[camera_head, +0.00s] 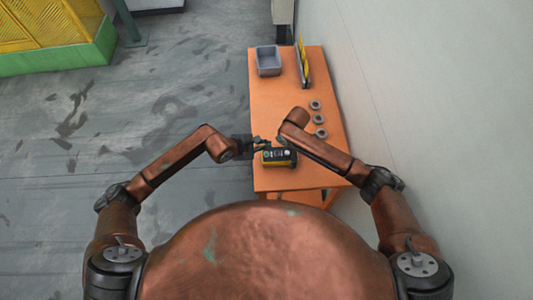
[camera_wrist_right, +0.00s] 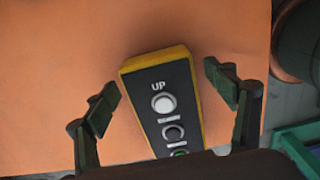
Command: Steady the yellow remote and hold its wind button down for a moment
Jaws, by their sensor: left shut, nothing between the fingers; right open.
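The yellow remote (camera_head: 279,157) with a dark face lies on the near part of the orange table. In the right wrist view the remote (camera_wrist_right: 168,103) shows the label "UP", a white button, a dark button below it, and a partly hidden green one. I cannot see which is the wind button. My right gripper (camera_wrist_right: 162,95) is open, with one finger on each side of the remote's upper end and visible gaps; in the head view my arm mostly hides it. My left gripper (camera_head: 262,143) is shut and empty beside the remote's far left corner; contact is unclear.
The orange table (camera_head: 275,110) carries a grey bin (camera_head: 268,61) at the far left, an upright rack with yellow pieces (camera_head: 304,62), and several grey rings (camera_head: 317,119) along its right side. A wall (camera_head: 400,80) stands close on the right. Open floor lies left.

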